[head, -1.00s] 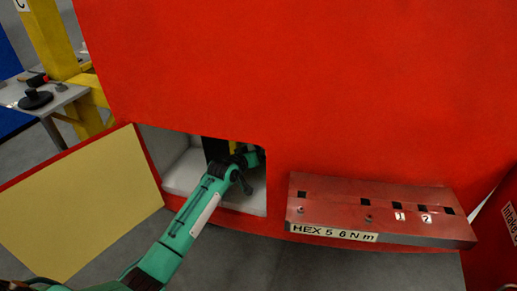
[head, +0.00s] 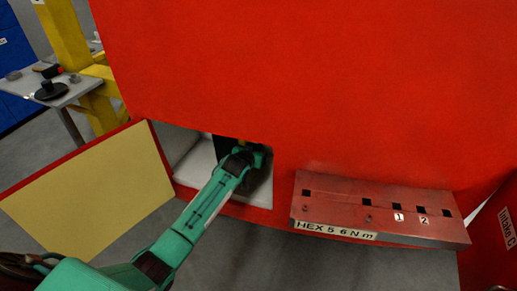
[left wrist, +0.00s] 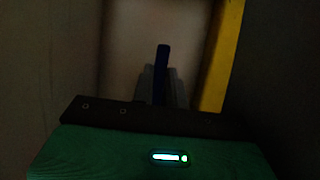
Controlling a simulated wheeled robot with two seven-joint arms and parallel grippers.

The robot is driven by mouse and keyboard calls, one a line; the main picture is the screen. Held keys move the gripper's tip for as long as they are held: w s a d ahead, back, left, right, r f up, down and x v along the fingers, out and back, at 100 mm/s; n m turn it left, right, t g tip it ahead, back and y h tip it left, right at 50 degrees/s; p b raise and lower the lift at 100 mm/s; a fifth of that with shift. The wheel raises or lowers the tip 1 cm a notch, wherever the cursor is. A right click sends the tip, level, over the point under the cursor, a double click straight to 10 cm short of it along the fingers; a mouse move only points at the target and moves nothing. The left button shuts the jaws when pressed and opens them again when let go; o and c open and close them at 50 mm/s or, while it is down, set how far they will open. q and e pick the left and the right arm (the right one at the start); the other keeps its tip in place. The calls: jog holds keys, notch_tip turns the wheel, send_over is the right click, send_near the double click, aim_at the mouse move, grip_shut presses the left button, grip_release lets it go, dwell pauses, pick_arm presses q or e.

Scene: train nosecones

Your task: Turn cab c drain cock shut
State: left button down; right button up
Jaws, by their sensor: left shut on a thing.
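My left arm reaches through the open hatch in the red cab wall, and its gripper (head: 250,152) is inside the white-lined recess (head: 196,165). In the left wrist view my left gripper (left wrist: 162,88) is shut on a blue upright handle (left wrist: 163,62), which looks like the drain cock's lever. The handle stands upright between the fingers. The picture there is dark, and the cock's body is hidden behind the gripper. In the head view the arm hides the handle. My right gripper is not in view.
A yellow bar (left wrist: 222,55) stands close to the right of the gripper in the recess. The open hatch door (head: 90,190) lies left of the opening. A red panel marked HEX 5 6 N m (head: 380,210) juts out to the right. A grey table (head: 78,90) is far left.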

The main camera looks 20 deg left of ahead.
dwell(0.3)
pick_arm(q)
jog(key=c, duration=1.4)
grip_release()
jog(key=shift+s, duration=0.1)
jog(key=v, duration=1.3)
jog(key=shift+s+r, duration=0.2)
jog(key=shift+s, duration=0.05)
jog(key=shift+f, duration=0.1)
